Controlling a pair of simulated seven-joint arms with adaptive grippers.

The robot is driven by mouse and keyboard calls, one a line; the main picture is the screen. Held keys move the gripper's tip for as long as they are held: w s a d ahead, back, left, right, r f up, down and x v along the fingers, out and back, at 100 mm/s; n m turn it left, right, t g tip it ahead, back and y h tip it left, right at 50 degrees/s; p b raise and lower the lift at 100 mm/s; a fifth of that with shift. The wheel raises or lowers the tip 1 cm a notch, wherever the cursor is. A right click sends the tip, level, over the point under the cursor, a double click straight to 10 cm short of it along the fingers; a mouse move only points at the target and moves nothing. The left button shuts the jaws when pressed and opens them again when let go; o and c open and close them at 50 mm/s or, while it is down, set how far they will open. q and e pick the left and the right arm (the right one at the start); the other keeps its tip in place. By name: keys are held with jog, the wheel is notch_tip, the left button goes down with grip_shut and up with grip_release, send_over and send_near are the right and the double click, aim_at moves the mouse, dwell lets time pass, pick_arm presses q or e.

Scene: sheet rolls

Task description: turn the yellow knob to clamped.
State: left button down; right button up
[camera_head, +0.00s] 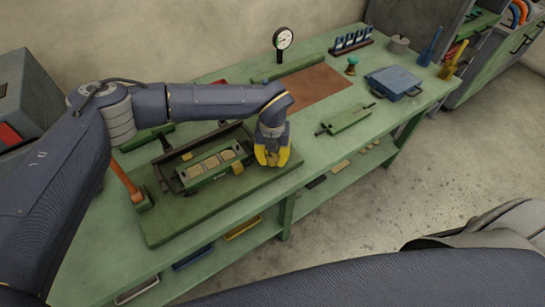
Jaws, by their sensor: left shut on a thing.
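The green fixture (210,168) lies on a green base board on the workbench, with several tan blocks in its tray. My left arm reaches across from the left, and my left gripper (272,158) points down at the fixture's right end. Its yellow fingers are shut on the yellow knob, which they mostly hide, so its turned position cannot be read. A small yellow part (237,168) shows on the fixture's right side, just left of the gripper. My right gripper is out of view.
A dial gauge (283,40) stands at the back of the green workbench (310,160). A green block (346,119) and a blue box (393,82) lie to the right. The bench between the gripper and the green block is clear. Bins sit on the shelf below.

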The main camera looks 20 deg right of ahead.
aim_at(273, 157)
pick_arm(q)
jog(key=m, duration=0.5)
jog(key=shift+m, duration=2.5)
jog(key=c, duration=0.9)
grip_release()
notch_tip(273, 157, up, 12)
